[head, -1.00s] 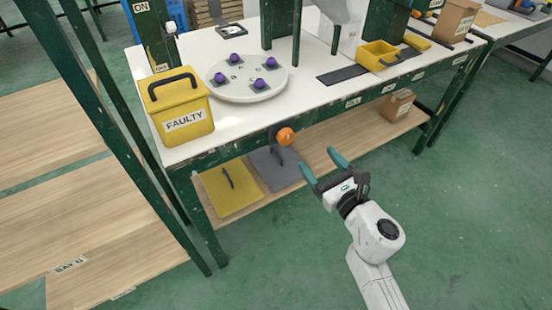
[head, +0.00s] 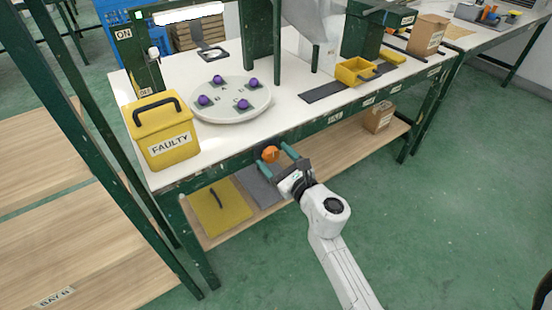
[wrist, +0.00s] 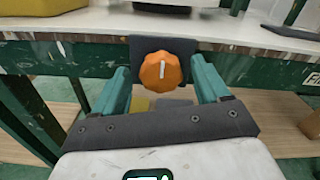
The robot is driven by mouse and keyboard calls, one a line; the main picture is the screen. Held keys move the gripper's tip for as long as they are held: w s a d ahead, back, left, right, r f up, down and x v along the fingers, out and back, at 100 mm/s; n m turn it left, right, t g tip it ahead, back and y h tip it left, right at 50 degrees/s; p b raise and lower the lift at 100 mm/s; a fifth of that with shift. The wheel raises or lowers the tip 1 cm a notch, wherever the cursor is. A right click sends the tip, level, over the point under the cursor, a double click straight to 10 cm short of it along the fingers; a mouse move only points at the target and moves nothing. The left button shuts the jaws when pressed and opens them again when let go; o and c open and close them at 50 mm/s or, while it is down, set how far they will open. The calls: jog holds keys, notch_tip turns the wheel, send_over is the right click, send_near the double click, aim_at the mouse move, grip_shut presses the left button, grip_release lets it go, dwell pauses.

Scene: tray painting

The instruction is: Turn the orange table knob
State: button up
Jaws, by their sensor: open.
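The orange table knob (head: 270,154) is on the front edge of the white-topped table (head: 215,140). In the wrist view the knob (wrist: 160,71) sits on a dark plate, with its white mark close to upright. My gripper (head: 277,155) is open, its two green fingers pointing at the table front. In the wrist view my gripper (wrist: 162,85) has one finger on each side of the knob, with a gap on both sides. Whether the fingertips reach as far as the knob is hard to tell.
A round turntable (head: 232,116) with purple-knobbed pieces stands on the table. A yellow bin labelled FAULTY (head: 160,132) is at the table's left corner. A yellow lid (head: 220,212) lies on the lower shelf (head: 330,160). Green floor is open to the right.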

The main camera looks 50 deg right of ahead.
jog(key=c, duration=1)
jog(key=shift+c, duration=0.2)
